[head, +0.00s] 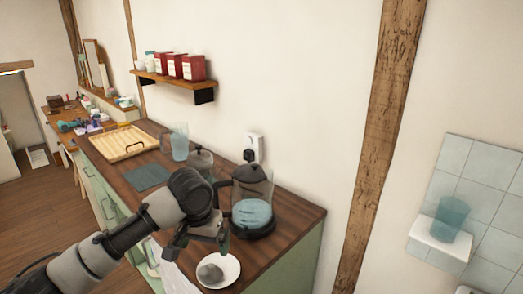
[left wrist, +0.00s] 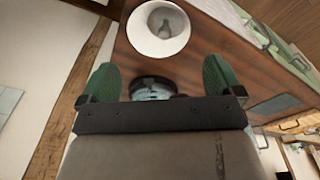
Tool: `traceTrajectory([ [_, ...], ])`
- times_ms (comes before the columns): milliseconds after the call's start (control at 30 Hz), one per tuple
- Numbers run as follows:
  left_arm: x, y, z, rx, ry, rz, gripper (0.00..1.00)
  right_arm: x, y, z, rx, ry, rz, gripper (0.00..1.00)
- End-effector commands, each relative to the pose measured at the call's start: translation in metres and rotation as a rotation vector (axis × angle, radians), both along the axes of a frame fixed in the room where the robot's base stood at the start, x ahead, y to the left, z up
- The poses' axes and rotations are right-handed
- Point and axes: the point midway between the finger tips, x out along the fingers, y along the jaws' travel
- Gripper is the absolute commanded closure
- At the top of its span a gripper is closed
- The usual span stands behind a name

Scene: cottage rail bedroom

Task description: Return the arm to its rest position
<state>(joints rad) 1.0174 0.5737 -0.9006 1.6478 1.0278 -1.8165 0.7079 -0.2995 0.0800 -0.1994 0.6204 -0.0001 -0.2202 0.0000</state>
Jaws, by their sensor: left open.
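My left arm reaches in from the lower left in the head view. My left gripper (head: 200,243) is over the front part of the wooden counter (head: 281,232). Its two green fingers are spread apart in the left wrist view (left wrist: 160,78), with nothing between them. A white dish (head: 232,275) with a rounded grey item (head: 210,271) in it is just below the gripper and apart from it. The dish also shows beyond the fingers in the left wrist view (left wrist: 137,30). My right gripper is in neither view.
A dark-lidded glass appliance (head: 253,178) stands right of my wrist, near the wall outlet (head: 253,145). A wooden tray (head: 122,146), a clear container (head: 180,142) and a dark mat (head: 147,177) are farther back. A shelf (head: 172,82) with red canisters hangs above.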

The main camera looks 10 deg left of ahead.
Motion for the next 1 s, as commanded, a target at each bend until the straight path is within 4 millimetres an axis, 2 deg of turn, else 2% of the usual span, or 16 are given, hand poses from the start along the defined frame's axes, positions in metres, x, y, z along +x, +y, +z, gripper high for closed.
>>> traceTrajectory([
  [33,-0.009,-0.009,-0.015,-0.013,0.005,-0.032,0.05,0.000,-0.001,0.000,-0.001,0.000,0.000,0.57],
  [200,-0.047,-0.043,-0.063,-0.081,-0.024,-0.161,0.05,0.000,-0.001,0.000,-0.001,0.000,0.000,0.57],
  [300,-0.073,-0.058,-0.087,-0.126,-0.052,-0.218,0.05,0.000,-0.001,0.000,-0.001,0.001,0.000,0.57],
  [467,-0.115,-0.071,-0.115,-0.188,-0.106,-0.257,0.05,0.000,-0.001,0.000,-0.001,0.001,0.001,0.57],
  [667,-0.169,-0.064,-0.139,-0.216,-0.170,-0.232,0.05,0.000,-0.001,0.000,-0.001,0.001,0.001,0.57],
  [800,-0.207,-0.045,-0.150,-0.188,-0.197,-0.184,0.05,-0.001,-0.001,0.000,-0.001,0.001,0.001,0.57],
  [1000,-0.248,-0.016,-0.157,-0.116,-0.207,-0.126,0.05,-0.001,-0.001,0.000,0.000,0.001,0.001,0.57],
])
